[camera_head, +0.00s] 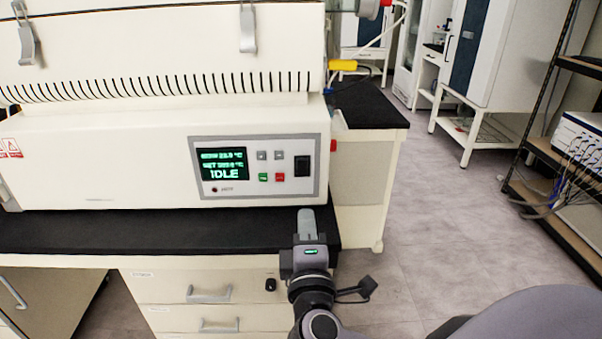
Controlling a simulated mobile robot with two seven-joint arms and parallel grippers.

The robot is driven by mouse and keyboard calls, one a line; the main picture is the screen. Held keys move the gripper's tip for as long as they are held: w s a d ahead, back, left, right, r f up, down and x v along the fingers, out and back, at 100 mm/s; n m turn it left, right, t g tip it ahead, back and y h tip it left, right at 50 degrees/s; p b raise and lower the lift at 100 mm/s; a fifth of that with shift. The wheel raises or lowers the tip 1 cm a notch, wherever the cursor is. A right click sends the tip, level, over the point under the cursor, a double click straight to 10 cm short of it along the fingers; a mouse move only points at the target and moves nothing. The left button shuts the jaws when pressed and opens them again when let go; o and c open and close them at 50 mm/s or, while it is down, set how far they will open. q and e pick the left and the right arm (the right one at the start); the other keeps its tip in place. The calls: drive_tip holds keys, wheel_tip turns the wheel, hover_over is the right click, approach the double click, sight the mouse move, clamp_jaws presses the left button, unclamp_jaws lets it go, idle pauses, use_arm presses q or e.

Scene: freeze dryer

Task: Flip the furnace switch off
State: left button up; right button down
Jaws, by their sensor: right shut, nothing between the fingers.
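The cream furnace (110,150) stands on a black bench top at the left. A black rocker switch (302,166) sits at the right of the panel, beside small grey, green and red buttons. I cannot tell which way the switch is tipped. My right gripper (306,218) is in front of the bench's front right corner, below the switch and apart from it. It is shut and empty. My left gripper is not in view.
The black bench top (140,232) ends just right of the furnace, over drawers with grey handles (210,294). A second dark-topped bench (365,105) stands behind. A shelf rack (560,160) stands at the far right. The floor (440,220) between is clear.

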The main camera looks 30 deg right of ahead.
sight(303, 162)
drive_tip(key=p+x, duration=0.1)
drive_tip(key=x, duration=1.3)
drive_tip(key=shift+p, duration=0.4)
drive_tip(key=p, duration=0.1)
drive_tip(key=r+p, duration=0.1)
drive_tip(key=p, duration=0.1)
drive_tip(key=shift+w+d+r+g, duration=0.15)
drive_tip(key=shift+w+g, duration=0.1)
drive_tip(key=shift+g, duration=0.15)
drive_tip(key=shift+f, duration=0.25)
drive_tip(key=shift+r, duration=0.1)
